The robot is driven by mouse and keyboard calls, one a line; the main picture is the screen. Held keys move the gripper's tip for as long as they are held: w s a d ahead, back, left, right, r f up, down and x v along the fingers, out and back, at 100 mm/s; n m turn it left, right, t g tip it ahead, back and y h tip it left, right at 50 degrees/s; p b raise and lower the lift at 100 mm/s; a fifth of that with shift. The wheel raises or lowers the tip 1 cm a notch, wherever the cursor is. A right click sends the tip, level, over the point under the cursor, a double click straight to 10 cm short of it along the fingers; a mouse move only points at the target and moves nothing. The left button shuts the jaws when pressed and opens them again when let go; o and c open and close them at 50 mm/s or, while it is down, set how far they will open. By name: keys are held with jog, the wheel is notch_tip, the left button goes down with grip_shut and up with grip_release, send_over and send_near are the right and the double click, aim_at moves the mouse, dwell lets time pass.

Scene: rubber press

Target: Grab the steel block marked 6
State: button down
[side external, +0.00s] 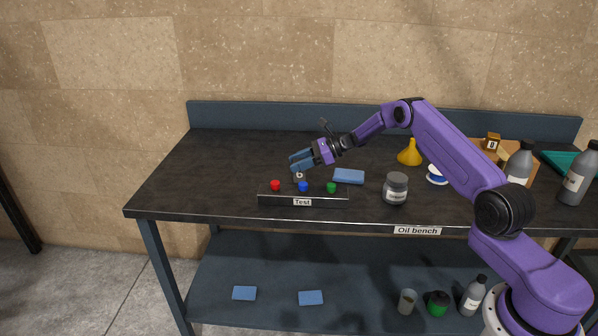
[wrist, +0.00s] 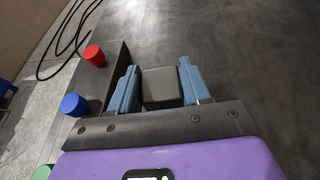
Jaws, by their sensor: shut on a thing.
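My gripper (side external: 299,162) is above the dark bench, behind the strip labelled "Test". Its two blue fingers (wrist: 160,82) are shut on a grey steel block (wrist: 161,88), which sits between them in the wrist view. No number shows on the block's face in the wrist view. I cannot tell whether the block touches the bench top.
Red (side external: 276,185), blue (side external: 303,187) and green (side external: 331,187) buttons line the Test strip (side external: 322,200). A blue pad (side external: 349,176), a grey jar (side external: 396,188) and a yellow funnel (side external: 410,153) stand to the right. The bench's left side (side external: 215,180) is clear.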

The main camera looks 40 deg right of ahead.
jog(key=shift+r, duration=0.25)
